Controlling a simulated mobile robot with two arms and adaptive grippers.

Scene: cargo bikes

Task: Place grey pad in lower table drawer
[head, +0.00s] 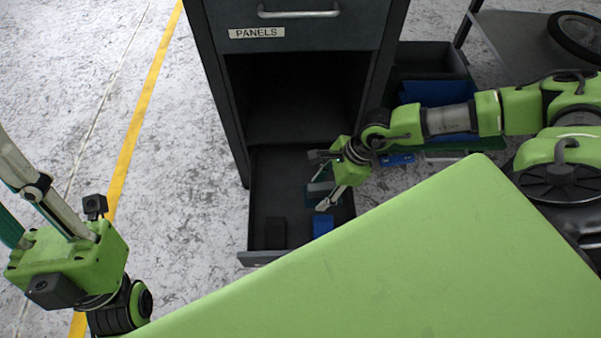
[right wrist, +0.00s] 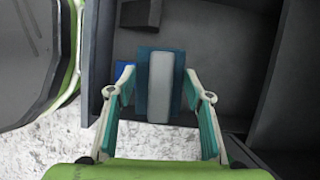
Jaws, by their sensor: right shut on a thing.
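The open lower drawer (head: 262,190) juts from the base of the dark cabinet. My right gripper (head: 322,182) is inside the drawer's outline, shut on the grey pad (head: 319,190). In the right wrist view the pad (right wrist: 160,88) shows a light grey strip with dark blue sides between the two fingers. I cannot tell whether it touches the drawer floor. A black block (head: 275,232) and a blue block (head: 322,225) lie near the drawer's front edge. My left gripper (head: 30,205) is at the far left, its fingertips cut off by the frame, away from the drawer.
The cabinet's upper drawer (head: 300,25) is shut, labelled PANELS. A dark bin (head: 428,62) with blue things stands to the right of the cabinet. A wheel (head: 578,35) lies on a grey table at top right. The floor left of the cabinet is clear.

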